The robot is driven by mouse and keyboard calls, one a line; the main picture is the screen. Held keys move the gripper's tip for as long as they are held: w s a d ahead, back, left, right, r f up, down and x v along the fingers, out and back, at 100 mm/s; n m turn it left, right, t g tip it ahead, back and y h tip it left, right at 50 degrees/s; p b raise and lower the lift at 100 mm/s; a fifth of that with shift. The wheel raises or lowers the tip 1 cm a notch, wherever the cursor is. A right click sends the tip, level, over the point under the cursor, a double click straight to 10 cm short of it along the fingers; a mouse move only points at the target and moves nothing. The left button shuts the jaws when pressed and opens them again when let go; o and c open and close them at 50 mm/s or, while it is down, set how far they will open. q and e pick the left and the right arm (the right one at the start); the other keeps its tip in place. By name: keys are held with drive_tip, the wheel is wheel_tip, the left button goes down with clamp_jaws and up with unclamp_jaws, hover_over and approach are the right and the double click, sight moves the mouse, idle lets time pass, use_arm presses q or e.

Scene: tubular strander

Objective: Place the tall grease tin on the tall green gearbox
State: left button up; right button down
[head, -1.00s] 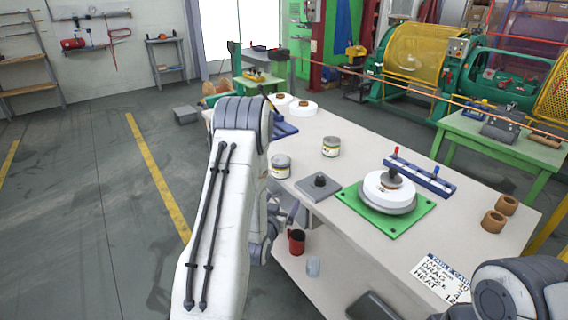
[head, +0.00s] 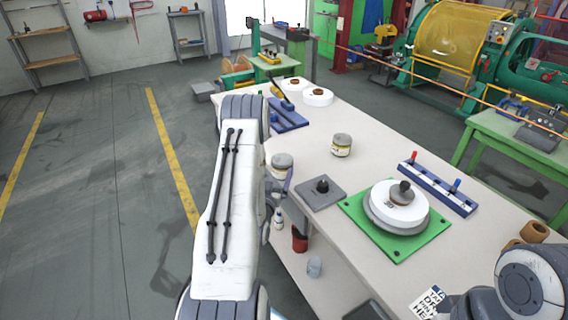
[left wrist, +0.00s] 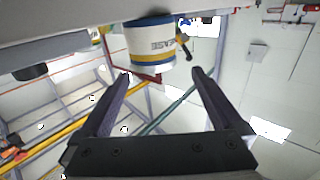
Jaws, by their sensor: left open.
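Two grease tins with pale bodies and printed bands stand on the table. One tin (head: 341,145) is near the table's middle; the other tin (head: 281,162) is at the left edge. I cannot tell for sure which is the tall one. My left gripper (left wrist: 161,74) is open, level with the edge tin, with its fingers pointing at it. In the left wrist view, a tin (left wrist: 150,42) with a blue band shows just beyond and between the fingertips, not gripped. My left arm hides much of the gripper in the head view. I cannot identify the tall green gearbox with certainty. My right gripper is out of view.
The table (head: 385,150) also holds a grey plate with a black knob (head: 321,190), a green plate (head: 350,212) with white discs, a blue rack (head: 437,188) and white spools (head: 317,97). A red mug (head: 299,240) is on the lower shelf. Green machinery (head: 525,75) stands at the back right.

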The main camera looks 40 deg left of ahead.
sight(282, 158)
use_arm(q)
drive_tip(key=shift+w+a, duration=0.1)
drive_tip(key=shift+w, duration=1.1)
drive_tip(key=p+x, duration=0.1)
drive_tip(key=x, duration=0.1)
drive_tip(key=p+x, duration=0.1)
drive_tip(key=x, duration=0.1)
drive_tip(key=shift+w+f, duration=0.25)
drive_tip(key=shift+w, duration=0.1)
drive_tip(key=shift+w+a+f, duration=0.1)
drive_tip(key=shift+w+a, duration=0.1)
drive_tip(key=shift+w, duration=0.1)
clamp_jaws()
